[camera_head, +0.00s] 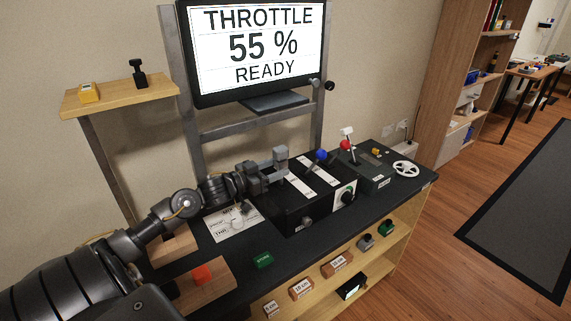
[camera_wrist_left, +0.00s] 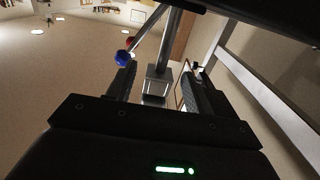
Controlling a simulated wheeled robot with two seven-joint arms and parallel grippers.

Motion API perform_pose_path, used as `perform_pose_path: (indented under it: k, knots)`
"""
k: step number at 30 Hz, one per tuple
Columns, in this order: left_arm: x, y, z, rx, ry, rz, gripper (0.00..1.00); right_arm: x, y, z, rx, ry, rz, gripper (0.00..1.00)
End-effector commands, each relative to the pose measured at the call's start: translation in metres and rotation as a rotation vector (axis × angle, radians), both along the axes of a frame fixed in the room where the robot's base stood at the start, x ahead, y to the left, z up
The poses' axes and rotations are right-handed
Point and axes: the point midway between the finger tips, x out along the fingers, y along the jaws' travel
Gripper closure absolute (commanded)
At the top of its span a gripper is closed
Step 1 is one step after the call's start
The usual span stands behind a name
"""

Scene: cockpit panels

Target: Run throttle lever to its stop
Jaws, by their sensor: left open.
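The throttle panel is a black box (camera_head: 300,213) with white label strips on top, on the dark bench. My left gripper (camera_head: 272,165) is at its left back part. A grey lever (camera_wrist_left: 157,80) with a blocky grip stands between my left fingers in the wrist view; it appears to be the throttle lever. The left gripper (camera_wrist_left: 158,78) is open, with a finger on each side of the lever; contact cannot be told. The gripper and arm hide part of the lever in the head view. The monitor (camera_head: 258,47) reads "THROTTLE 55 % READY". My right gripper is not in view.
A blue-knobbed lever (camera_head: 321,154) and a red-knobbed lever (camera_head: 345,145) stand right of the gripper. A black dial (camera_head: 347,197) is on the box front and a white handwheel (camera_head: 405,168) further right. A wooden shelf (camera_head: 118,93) is at left.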

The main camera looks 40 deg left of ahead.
Motion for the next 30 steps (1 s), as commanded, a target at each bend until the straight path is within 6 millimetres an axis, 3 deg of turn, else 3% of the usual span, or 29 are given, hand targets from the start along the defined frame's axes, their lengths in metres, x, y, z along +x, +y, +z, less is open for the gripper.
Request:
perform_pose_path:
  k: [9, 20, 30]
  knots:
    - [0.034, -0.011, 0.0, -0.001, 0.001, 0.0, 0.48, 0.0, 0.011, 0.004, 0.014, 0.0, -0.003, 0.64]
    - [0.038, -0.012, 0.0, 0.001, 0.001, -0.001, 0.48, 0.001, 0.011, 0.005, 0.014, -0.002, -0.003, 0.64]
    - [0.038, -0.012, 0.0, 0.001, 0.001, -0.001, 0.9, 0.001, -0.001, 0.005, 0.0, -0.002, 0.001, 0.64]
